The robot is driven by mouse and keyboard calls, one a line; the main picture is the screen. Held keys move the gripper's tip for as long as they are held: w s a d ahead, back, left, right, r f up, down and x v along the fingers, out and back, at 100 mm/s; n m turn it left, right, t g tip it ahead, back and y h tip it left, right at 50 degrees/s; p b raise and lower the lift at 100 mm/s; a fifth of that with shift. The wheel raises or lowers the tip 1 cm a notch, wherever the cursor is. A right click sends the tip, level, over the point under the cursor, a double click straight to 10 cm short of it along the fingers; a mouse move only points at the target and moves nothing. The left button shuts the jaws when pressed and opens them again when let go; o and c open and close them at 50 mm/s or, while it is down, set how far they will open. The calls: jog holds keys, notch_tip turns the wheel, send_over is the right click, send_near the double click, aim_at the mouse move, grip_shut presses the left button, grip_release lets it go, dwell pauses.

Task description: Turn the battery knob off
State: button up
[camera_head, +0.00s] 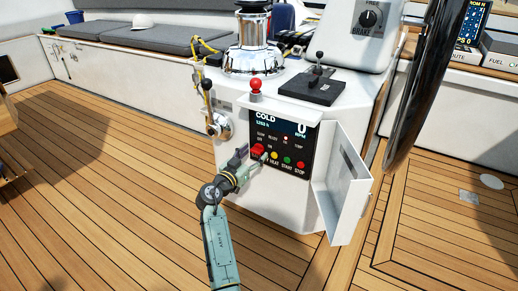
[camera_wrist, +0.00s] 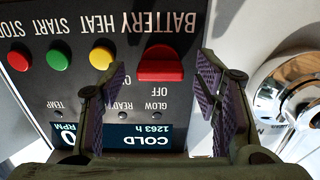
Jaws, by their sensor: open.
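The battery knob is a red knob (camera_head: 257,149) at the left end of the bottom row on the black engine panel (camera_head: 291,141). In the wrist view, which is upside down, the red knob (camera_wrist: 160,66) sits under the BATTERY label, with OFF printed next to it. An ON label is partly hidden by a finger. My gripper (camera_head: 254,157) is in front of the knob. In the wrist view its open fingers (camera_wrist: 156,75) lie on either side of the knob, with visible gaps. I cannot tell which label the knob points to.
Yellow HEAT (camera_wrist: 101,58), green START (camera_wrist: 59,60) and red STOP (camera_wrist: 18,60) buttons sit beside the knob. An open white panel door (camera_head: 342,190) stands to the right. A chrome lever base (camera_head: 218,126) is to the left. Wooden deck (camera_head: 110,190) lies clear at left.

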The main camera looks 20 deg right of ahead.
jog(key=shift+w+d, duration=0.25)
jog(key=shift+d, duration=0.1)
jog(key=c, duration=1.1)
jog(key=shift+c, duration=0.2)
